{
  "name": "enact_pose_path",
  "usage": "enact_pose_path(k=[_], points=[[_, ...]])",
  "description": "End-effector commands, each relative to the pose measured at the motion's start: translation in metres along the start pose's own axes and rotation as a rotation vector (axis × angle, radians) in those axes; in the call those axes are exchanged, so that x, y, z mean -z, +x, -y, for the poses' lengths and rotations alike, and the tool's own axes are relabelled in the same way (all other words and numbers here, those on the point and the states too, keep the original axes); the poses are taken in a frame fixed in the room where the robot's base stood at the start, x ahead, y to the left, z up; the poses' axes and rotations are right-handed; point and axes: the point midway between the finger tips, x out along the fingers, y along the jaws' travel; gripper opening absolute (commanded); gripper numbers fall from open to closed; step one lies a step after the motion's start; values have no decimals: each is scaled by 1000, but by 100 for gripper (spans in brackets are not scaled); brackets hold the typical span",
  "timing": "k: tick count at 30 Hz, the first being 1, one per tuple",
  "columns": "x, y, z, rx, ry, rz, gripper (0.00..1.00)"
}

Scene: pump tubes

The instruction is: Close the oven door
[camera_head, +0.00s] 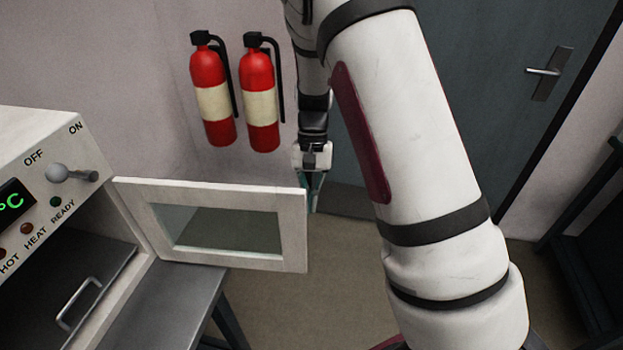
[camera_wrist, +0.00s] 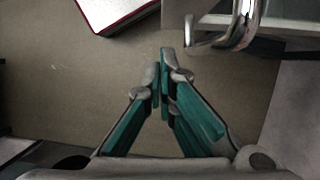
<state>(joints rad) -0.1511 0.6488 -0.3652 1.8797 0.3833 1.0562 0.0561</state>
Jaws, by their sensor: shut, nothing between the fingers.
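The oven (camera_head: 85,160) stands at the left in the head view. Its white door (camera_head: 292,228), with a glass pane, is open wide. The door is hinged on the oven's right side and reaches out to the right. My gripper (camera_head: 315,200) points down just beyond the door's free edge, partly hidden by it. In the wrist view my gripper (camera_wrist: 163,70) has its teal fingers shut together and empty. A curved metal handle (camera_wrist: 238,35) is right of the fingertips, apart from them; it appears to belong to the door. I cannot tell whether my gripper touches the door.
Two fire extinguishers (camera_head: 212,100) (camera_head: 260,100) hang on the wall behind the oven door. A metal table (camera_head: 185,295) is under the oven. A dark room door (camera_head: 450,140) is at the back. The floor (camera_head: 275,310) right of the table is clear.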

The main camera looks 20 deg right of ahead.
Motion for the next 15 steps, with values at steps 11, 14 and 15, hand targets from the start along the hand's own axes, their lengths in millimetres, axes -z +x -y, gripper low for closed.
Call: enact_pose_path(k=[11,14,15], points=[[-37,11,0,1,-1,0,0],[-37,12,0,1,-1,0,0],[-37,12,0,1,-1,0,0]])
